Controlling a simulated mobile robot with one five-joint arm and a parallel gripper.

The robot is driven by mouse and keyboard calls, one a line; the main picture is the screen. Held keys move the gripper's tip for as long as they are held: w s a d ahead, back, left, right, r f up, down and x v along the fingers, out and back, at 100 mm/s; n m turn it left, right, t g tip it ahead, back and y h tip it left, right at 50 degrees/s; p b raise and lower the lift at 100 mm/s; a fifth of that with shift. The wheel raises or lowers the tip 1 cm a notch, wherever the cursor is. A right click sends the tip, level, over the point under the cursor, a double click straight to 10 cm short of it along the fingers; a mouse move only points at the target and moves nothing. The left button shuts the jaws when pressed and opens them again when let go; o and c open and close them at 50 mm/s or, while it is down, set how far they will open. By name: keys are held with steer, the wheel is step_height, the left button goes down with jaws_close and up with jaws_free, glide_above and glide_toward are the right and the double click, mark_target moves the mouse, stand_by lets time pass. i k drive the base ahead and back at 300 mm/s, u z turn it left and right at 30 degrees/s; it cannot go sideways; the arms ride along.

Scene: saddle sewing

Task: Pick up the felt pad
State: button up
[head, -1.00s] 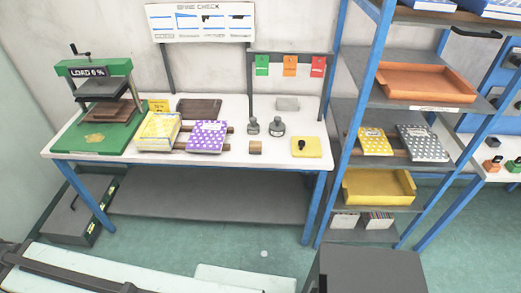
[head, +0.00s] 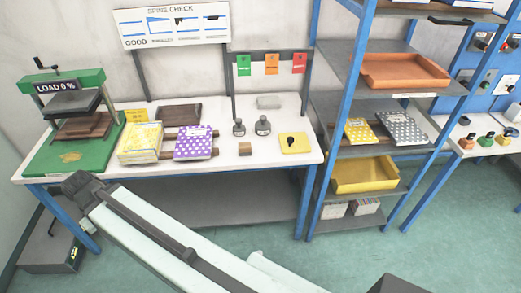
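A flat light-grey pad (head: 269,101) lies at the back of the white worktable, right of centre; it may be the felt pad. A yellow square pad (head: 296,143) with a small black item on it lies near the table's right end. I cannot tell for certain which of the two is felt. My white and dark arm reaches across the lower picture in front of the table. Its dark upper-left end shows no fingers that I can make out, and I see no gripper on either pad.
The worktable (head: 275,172) holds a green press (head: 74,153), a yellow dotted stack (head: 140,142), a purple dotted book (head: 194,142), two dark weights and a small wooden block (head: 244,149). A blue-framed shelf rack (head: 340,82) stands close at the right. Green floor is open at lower right.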

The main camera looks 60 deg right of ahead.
mark_target(244, 148)
steer(key=z, duration=0.2)
steer(key=i, duration=0.95)
steer(key=u, duration=0.05)
